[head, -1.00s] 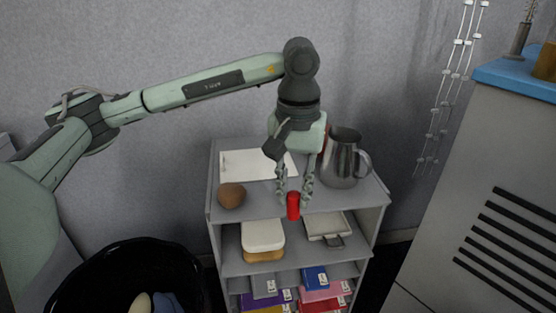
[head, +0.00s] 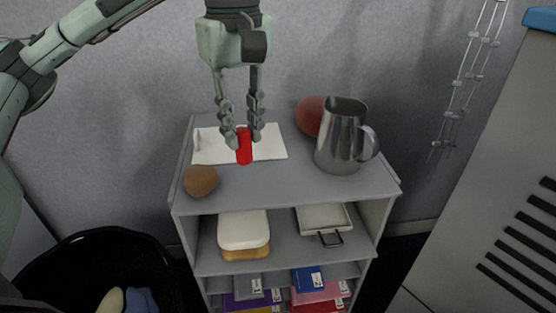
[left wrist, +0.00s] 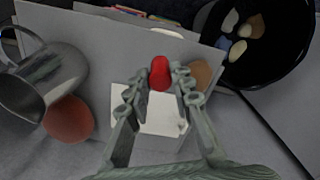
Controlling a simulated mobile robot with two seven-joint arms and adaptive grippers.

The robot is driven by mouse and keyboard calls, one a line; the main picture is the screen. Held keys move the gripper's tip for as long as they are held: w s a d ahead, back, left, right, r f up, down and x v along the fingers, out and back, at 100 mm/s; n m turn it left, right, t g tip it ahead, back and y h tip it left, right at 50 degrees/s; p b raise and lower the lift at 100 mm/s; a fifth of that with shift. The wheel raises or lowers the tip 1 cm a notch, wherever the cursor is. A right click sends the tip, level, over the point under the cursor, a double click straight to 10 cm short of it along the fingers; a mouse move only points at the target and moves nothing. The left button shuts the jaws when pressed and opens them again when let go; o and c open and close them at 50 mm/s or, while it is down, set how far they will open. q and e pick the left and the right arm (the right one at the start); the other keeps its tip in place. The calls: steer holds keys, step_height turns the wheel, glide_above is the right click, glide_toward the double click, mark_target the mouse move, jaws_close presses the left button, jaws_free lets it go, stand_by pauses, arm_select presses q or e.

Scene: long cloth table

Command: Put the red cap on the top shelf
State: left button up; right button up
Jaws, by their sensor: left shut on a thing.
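The red cap (head: 244,148) is a small red cylinder, upright between the fingertips of my left gripper (head: 241,138). The gripper points down and is shut on it. In the left wrist view the cap (left wrist: 160,73) shows between the two fingers (left wrist: 158,84). The cap is over the top shelf (head: 275,186), in front of the white sheet. I cannot tell whether its bottom touches the surface. My right gripper is not in view.
On the top shelf are a metal jug (head: 342,140), a reddish round thing (head: 309,114), a brown ball (head: 200,181) and a white sheet (head: 270,146). Lower shelves hold containers (head: 243,230) and boxes. A black bin (head: 60,275) stands at left. The shelf's front middle is clear.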

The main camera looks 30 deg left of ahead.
arm_select(q)
steer(key=w+d+f, duration=0.1)
steer(key=f, duration=0.1)
steer(key=w+d+f, duration=0.1)
steer(key=w+f, duration=0.1)
steer(key=w+d+f, duration=0.1)
steer(key=f, duration=0.1)
steer(key=shift+w+d+f, duration=0.2)
steer(key=shift+w+f, duration=0.05)
steer(key=shift+f, duration=0.45)
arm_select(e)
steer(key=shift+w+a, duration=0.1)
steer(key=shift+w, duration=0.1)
arm_select(q)
steer(key=shift+f, duration=0.1)
steer(key=o, duration=0.8)
steer(key=shift+o, duration=0.2)
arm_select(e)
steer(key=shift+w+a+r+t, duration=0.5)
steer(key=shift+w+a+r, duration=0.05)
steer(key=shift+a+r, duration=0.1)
